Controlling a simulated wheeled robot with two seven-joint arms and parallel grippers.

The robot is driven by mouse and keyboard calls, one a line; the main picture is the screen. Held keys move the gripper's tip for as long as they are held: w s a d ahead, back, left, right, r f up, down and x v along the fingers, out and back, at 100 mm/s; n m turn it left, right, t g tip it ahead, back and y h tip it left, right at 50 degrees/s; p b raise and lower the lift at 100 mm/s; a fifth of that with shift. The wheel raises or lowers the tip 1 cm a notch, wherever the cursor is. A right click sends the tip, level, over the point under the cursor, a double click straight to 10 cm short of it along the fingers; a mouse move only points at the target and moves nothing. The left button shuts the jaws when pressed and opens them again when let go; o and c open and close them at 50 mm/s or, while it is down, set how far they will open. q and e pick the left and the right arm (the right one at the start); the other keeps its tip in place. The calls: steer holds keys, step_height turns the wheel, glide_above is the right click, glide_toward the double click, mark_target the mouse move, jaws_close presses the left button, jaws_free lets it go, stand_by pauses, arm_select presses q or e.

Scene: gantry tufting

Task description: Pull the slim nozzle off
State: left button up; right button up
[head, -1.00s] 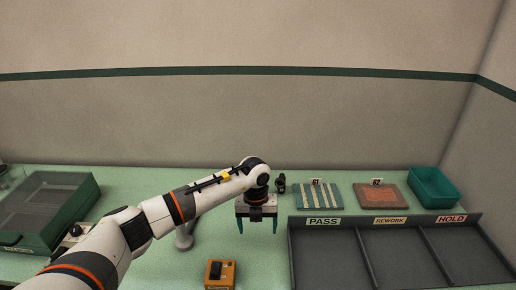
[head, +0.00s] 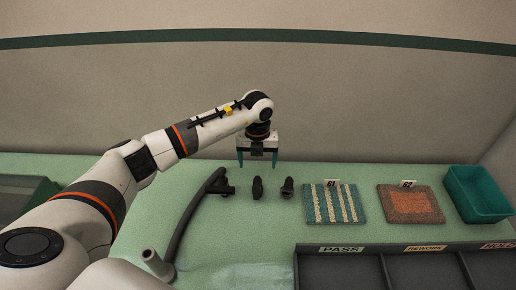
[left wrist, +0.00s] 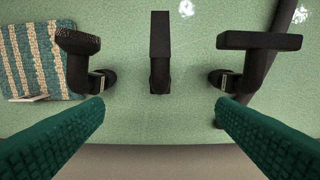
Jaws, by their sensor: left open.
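Three dark nozzles lie in a row near the back of the green table. The middle, narrow block-like one, which looks like the slim nozzle (head: 257,188), also shows in the left wrist view (left wrist: 160,50). A round-headed nozzle (head: 287,187) lies to its right and a wide T-shaped nozzle (head: 224,188) to its left, by a dark hose (head: 193,212). I cannot tell whether the slim nozzle is fixed to anything. My left gripper (head: 257,164) is open and empty above the back edge, behind the nozzles. Its green fingers (left wrist: 160,125) are wide apart. My right gripper is not seen.
A striped tufted sample (head: 335,204) and an orange one (head: 411,205) lie to the right, with a green bin (head: 480,194) beyond. A dark sorting tray (head: 352,252) is at the front right. A grey tube (head: 152,257) stands at the front left. The wall is close behind.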

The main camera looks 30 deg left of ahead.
mark_target(258, 177)
arm_select(q)
steer(key=shift+s+f, duration=0.15)
steer(key=shift+f, duration=0.05)
steer(key=shift+s+d+f+b, duration=0.1)
steer(key=shift+f+b, duration=0.15)
steer(key=shift+b, duration=0.15)
steer(key=shift+f, duration=0.35)
step_height(258, 177, down, 4)
steer(key=b, duration=0.2)
steer(key=shift+r+b, duration=0.25)
steer(key=shift+b, duration=0.05)
step_height(258, 177, down, 2)
steer(key=shift+f+b, duration=0.2)
steer(key=shift+b, duration=0.8)
steer(key=shift+f+b, duration=1.2)
steer(key=shift+f, duration=0.5)
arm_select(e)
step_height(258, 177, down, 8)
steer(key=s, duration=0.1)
arm_select(q)
steer(key=shift+c, duration=0.2)
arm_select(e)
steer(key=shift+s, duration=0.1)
